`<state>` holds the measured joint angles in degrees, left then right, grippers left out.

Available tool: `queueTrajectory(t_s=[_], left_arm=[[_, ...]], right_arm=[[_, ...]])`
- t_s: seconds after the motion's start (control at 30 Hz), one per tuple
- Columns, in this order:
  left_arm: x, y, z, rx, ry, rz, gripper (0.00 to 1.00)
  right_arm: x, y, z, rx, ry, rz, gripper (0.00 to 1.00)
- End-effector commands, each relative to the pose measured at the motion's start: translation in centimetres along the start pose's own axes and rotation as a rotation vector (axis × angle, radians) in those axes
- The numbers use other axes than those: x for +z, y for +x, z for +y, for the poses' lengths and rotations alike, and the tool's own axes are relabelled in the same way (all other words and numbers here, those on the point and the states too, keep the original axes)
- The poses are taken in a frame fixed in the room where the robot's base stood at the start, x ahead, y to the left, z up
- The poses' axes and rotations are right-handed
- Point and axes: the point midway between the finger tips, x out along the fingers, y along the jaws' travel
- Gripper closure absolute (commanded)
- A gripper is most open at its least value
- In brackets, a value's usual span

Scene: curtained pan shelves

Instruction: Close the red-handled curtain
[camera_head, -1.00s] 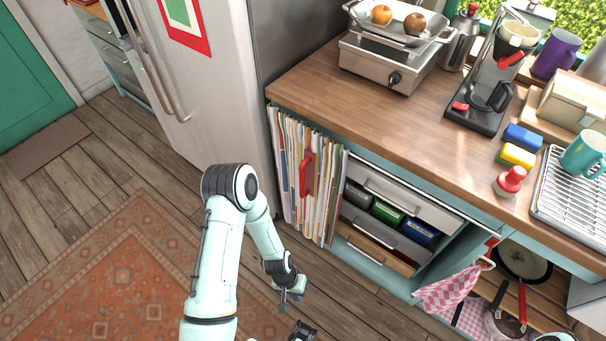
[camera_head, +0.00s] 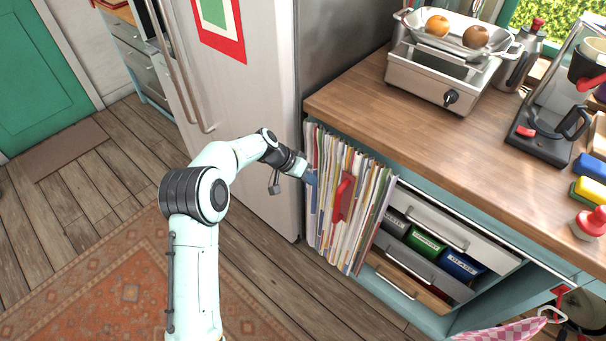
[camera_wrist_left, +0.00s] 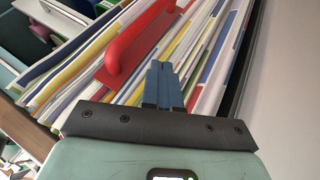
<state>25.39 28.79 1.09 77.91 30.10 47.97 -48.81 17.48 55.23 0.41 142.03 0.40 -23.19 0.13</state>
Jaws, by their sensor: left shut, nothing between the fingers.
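The red handle (camera_head: 343,197) sits on the front of a multicoloured, vertically striped curtain (camera_head: 327,235), which looks like a stack of upright papers. The curtain is bunched at the left end of the counter's open front, beside the fridge. My left gripper (camera_head: 310,177) is shut and empty, at the curtain's upper left part, left of the red handle. In the left wrist view its blue fingers (camera_wrist_left: 164,86) are together in front of the stripes, with the red handle (camera_wrist_left: 135,38) to their left. I cannot tell whether they touch the curtain. My right gripper is out of view.
The fridge (camera_head: 255,95) stands close to the left of the curtain. Right of the curtain are open drawers with black, green and blue boxes (camera_head: 425,242). The wooden counter (camera_head: 385,110) overhangs above. A pink checked cloth (camera_head: 505,331) hangs at the lower right.

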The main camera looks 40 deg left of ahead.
Motion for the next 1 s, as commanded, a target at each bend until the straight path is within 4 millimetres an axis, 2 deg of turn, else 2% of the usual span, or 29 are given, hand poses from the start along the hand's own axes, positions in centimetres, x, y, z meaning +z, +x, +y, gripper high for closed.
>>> queueTrajectory(t_s=[0.03, 0.17, 0.3, 0.5, 1.0], left_arm=[[0.1, 1.3, 0.1, 0.003, 0.0, -0.004, 1.0], [0.1, 3.9, 0.0, 0.001, 0.0, -0.004, 1.0], [0.0, 4.7, 2.2, 0.002, 0.001, -0.002, 1.0], [0.1, 5.4, 3.4, 0.0, 0.0, -0.001, 1.0], [0.1, 5.6, 3.7, -0.001, -0.001, -0.001, 1.0]], right_arm=[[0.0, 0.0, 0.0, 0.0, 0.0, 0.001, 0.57], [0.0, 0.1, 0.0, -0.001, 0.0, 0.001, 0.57], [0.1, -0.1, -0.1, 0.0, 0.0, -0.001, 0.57], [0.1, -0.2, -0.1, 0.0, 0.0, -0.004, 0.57], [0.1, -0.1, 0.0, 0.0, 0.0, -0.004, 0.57]])
